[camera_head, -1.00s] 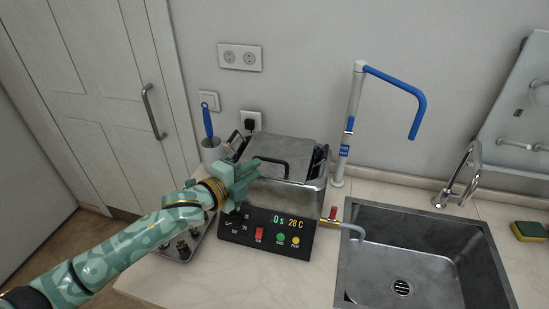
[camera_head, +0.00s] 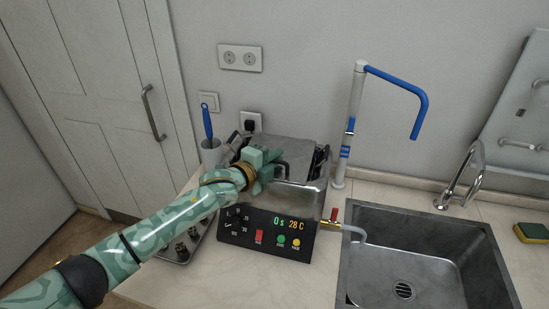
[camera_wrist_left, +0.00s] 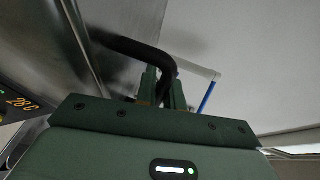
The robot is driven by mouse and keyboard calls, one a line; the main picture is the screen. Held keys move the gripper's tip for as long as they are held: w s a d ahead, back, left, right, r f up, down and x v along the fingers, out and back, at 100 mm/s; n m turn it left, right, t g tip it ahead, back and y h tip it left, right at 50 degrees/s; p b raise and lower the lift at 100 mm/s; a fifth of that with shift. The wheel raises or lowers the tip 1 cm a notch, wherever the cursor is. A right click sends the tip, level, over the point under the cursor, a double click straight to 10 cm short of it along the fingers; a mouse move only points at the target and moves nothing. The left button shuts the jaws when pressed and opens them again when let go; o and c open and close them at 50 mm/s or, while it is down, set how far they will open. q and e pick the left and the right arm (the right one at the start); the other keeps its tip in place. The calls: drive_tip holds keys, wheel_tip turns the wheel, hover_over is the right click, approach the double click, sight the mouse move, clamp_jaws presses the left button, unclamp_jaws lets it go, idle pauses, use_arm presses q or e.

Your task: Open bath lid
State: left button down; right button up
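The bath (camera_head: 312,200) is a metal box with a black front panel, standing on the counter left of the sink. Its grey lid (camera_head: 290,150) lies flat across the top. The black lid handle (camera_head: 284,168) is partly hidden by my left gripper (camera_head: 272,172), which comes in from the left. In the left wrist view the curved handle (camera_wrist_left: 128,46) runs down between the fingertips of my left gripper (camera_wrist_left: 164,88). The fingers are close together, with the handle filling the narrow gap. My right gripper is not in view.
A drain tap (camera_head: 333,222) sticks out at the bath's right, towards the sink (camera_head: 400,285). A white cup (camera_head: 212,152) with a blue-handled tool and a metal tray (camera_head: 172,250) are at the left.

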use_arm(q)
drive_tip(key=shift+w+r+n+g+y+p, duration=0.15)
drive_tip(key=shift+w+r+g+y+p, duration=0.15)
drive_tip(key=shift+r+p, duration=0.75)
drive_tip(key=shift+w+r+n+g+y+p, duration=0.15)
drive_tip(key=shift+r+g+p, duration=0.3)
drive_tip(key=shift+p, duration=1.05)
drive_tip(key=shift+w+r+n+g+y+p, duration=0.15)
drive_tip(key=shift+w+r+g+p, duration=0.1)
drive_tip(key=shift+r+p, duration=0.8)
drive_tip(key=shift+w+d+g+p, duration=0.1)
drive_tip(key=shift+w+g+p, duration=0.2)
drive_tip(key=shift+p, duration=0.25)
drive_tip(key=shift+w+r+g, duration=0.2)
drive_tip(key=shift+g, duration=0.1)
drive_tip(key=shift+w+d+r+n+g+y+b, duration=0.3)
drive_tip(key=shift+w+r+g+b, duration=0.4)
drive_tip(key=shift+b, duration=0.65)
drive_tip(key=shift+w+d+r+n+g+y+b, duration=0.1)
drive_tip(key=shift+w+r+n+g+y+b, duration=0.4)
drive_tip(key=shift+b, duration=0.8)
drive_tip(key=shift+a+r+m, duration=0.1)
drive_tip(key=shift+r+m, duration=0.1)
drive_tip(key=shift+m, duration=0.05)
drive_tip(key=c, duration=1.8)
unclamp_jaws()
drive_tip(key=shift+w, duration=0.1)
drive_tip(key=shift+r, duration=0.1)
